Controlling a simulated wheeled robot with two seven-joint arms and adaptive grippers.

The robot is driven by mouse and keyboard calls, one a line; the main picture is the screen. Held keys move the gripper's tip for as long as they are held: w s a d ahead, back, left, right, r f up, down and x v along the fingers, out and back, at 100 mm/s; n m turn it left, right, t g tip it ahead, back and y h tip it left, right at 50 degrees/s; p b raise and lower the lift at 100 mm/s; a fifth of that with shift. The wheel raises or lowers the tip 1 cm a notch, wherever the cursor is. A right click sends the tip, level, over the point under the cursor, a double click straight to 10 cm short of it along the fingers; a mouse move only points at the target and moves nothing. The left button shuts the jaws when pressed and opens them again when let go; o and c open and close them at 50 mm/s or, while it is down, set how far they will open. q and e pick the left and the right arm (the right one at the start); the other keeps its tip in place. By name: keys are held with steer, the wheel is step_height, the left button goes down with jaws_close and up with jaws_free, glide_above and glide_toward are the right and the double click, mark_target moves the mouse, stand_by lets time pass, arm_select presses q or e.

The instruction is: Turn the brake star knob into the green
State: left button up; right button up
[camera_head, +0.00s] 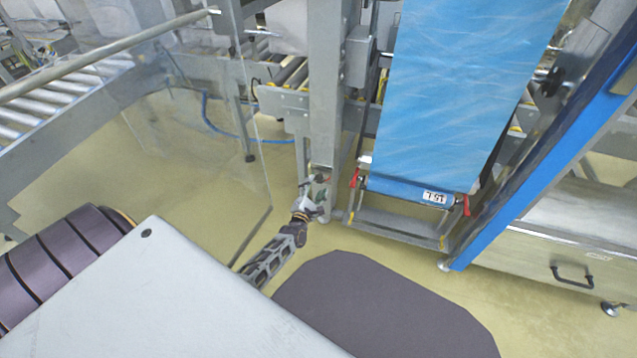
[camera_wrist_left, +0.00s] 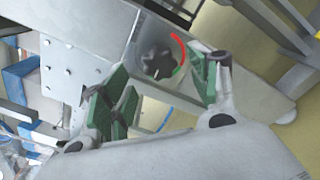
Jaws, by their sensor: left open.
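The brake star knob (camera_wrist_left: 157,63) is black and lobed, on a grey metal plate in the left wrist view. A red arc (camera_wrist_left: 180,47) curves around its upper right. A short green arc (camera_wrist_left: 178,71) shows at its lower right. A small pale mark is on the knob's lower part. My left gripper (camera_wrist_left: 165,88) is open and empty, with green finger pads on either side of the knob's position in view, apart from it. In the head view my left gripper (camera_head: 318,188) is at the foot of a grey post, and the knob cannot be made out there. My right gripper is not in view.
The grey post (camera_head: 326,85) stands beside a hanging blue film (camera_head: 450,90). A clear panel (camera_head: 195,150) stands left of my arm. A dark mat (camera_head: 385,310) lies on the yellow floor. A blue frame beam (camera_head: 545,165) rises at the right.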

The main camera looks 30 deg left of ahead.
mark_target(318, 181)
arm_select(q)
steer(key=shift+b+x, duration=0.55)
steer(key=shift+x, duration=1.05)
steer(key=shift+w+a, duration=0.15)
steer(key=shift+w, duration=0.45)
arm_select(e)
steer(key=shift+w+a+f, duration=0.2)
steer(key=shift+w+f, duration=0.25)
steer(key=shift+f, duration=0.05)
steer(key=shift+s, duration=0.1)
arm_select(q)
steer(key=c, duration=1)
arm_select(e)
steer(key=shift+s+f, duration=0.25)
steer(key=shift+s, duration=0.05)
